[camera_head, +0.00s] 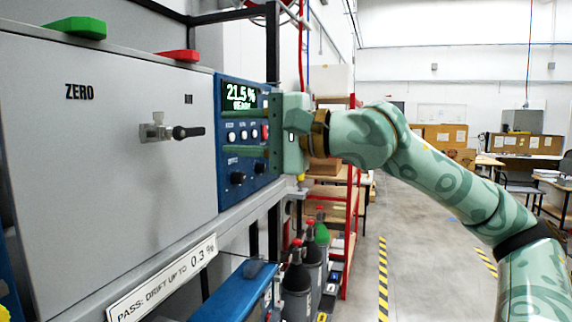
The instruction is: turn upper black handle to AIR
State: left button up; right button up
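A black handle (188,132) sits on a silver valve fitting on the grey cabinet front, below a partly readable label, pointing right and roughly level. The word ZERO (79,92) is printed to its upper left. I see no AIR label. The blue analyser panel (228,190) right of the cabinet has a display reading 21.5 %, several buttons and black knobs (238,178). My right gripper (257,131) is in front of the panel's right part, to the right of the black handle and apart from it. Its fingers look spread, with nothing between them. My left gripper is out of view.
A green block (78,27) and a red block (178,55) lie on the cabinet top. A sign (163,281) reads PASS: DRIFT UP TO 0.3 %. Gas cylinders (297,290) and a red-framed shelf (351,200) stand beyond. The floor at right is open.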

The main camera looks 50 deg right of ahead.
jog(key=b+v, duration=0.5)
jog(key=v, duration=0.3)
jog(key=shift+s+b, duration=0.25)
jog(key=shift+b, duration=0.15)
